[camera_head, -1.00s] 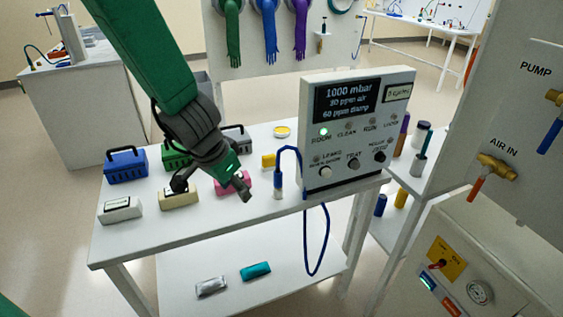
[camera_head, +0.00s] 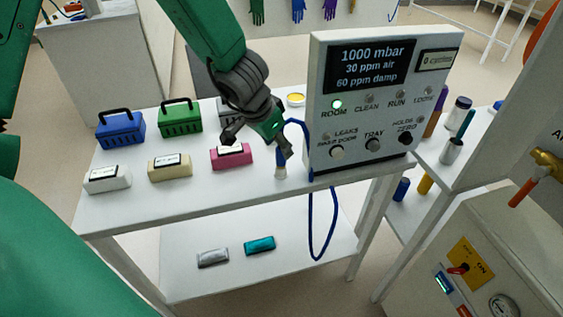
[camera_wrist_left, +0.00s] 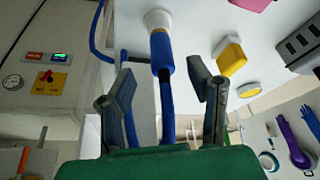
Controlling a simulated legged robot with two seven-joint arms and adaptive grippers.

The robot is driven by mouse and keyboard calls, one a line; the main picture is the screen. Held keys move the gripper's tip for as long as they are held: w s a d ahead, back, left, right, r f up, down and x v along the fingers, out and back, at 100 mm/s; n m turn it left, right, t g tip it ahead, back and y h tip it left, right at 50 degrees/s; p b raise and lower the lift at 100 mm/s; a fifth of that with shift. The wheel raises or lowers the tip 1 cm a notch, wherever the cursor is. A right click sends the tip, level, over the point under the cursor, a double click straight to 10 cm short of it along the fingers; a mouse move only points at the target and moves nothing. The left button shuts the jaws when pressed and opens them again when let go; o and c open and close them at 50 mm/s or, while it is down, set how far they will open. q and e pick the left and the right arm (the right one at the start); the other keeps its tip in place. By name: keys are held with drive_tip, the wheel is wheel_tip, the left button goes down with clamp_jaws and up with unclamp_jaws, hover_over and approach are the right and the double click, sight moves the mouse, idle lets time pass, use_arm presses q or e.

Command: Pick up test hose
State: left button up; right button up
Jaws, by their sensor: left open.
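The test hose (camera_head: 309,215) is a blue tube that loops beside the panel box and hangs below the table edge. Its blue end with a dark band and pale tip (camera_head: 281,170) stands at the panel's left side. In the left wrist view the hose end (camera_wrist_left: 163,60) runs between the fingers, its white tip beyond them. My left gripper (camera_head: 259,146) is open, close to the hose end in the head view. In the left wrist view its open fingers (camera_wrist_left: 161,90) lie either side of the hose, apart from it. My right gripper is not in view.
The panel box (camera_head: 325,120) stands right of the hose. A pink block (camera_head: 231,158), cream block (camera_head: 170,171) and white block (camera_head: 107,183) lie on the table, with blue (camera_head: 120,131) and green (camera_head: 180,119) cases behind. The front table strip is bare.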

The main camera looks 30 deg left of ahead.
sight(278, 149)
use_arm(q)
drive_tip(key=shift+d+f, duration=0.1)
drive_tip(key=shift+f, duration=0.15)
drive_tip(key=b+x, duration=0.3)
drive_tip(key=x, duration=0.1)
drive_tip(key=shift+w+f, duration=0.15)
drive_tip(key=shift+f, duration=0.1)
drive_tip(key=shift+w+a+f, duration=0.1)
drive_tip(key=shift+a+f, duration=0.05)
drive_tip(key=shift+a, duration=0.2)
drive_tip(key=c, duration=1)
drive_tip(key=shift+r, duration=0.2)
clamp_jaws()
